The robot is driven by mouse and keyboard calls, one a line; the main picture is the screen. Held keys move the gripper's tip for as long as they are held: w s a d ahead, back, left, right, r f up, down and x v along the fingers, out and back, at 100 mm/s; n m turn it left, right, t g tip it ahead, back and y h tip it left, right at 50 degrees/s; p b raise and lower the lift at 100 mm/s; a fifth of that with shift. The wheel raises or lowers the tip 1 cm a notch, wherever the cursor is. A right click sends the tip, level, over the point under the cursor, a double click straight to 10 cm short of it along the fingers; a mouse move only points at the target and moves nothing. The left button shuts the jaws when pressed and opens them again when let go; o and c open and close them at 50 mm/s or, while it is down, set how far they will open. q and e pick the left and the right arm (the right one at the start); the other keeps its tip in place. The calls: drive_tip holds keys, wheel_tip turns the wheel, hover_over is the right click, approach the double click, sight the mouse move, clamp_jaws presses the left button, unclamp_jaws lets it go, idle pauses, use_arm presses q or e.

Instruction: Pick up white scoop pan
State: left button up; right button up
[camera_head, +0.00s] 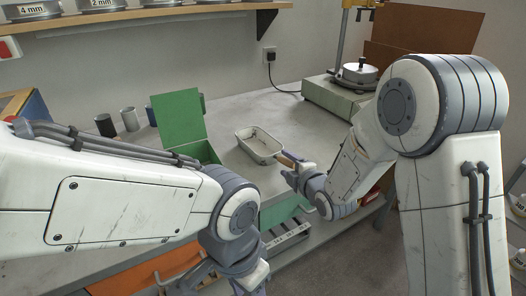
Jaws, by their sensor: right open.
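The white scoop pan (245,134) lies on the concrete bench, right of centre. It is a shallow, pale tray, with a brownish handle pointing toward the front right. My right gripper (287,166) is open at the handle end, with its fingers close around or beside the handle; I cannot tell whether they touch it. My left gripper (250,281) is low at the bottom edge, in front of the bench and well away from the pan. Its fingers are partly cut off, so its opening is unclear.
An open green box (180,116) stands left of the pan, partly behind my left arm. Several small cups (130,118) stand farther left. A sieve shaker (340,97) stands at the back right. The bench behind the pan (245,105) is clear.

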sight(284, 160)
drive_tip(key=x, duration=0.4)
drive_tip(key=shift+w+d+f, duration=0.2)
drive_tip(key=shift+d+f, duration=0.05)
drive_tip(key=shift+d, duration=0.05)
drive_tip(key=shift+r, duration=0.1)
clamp_jaws()
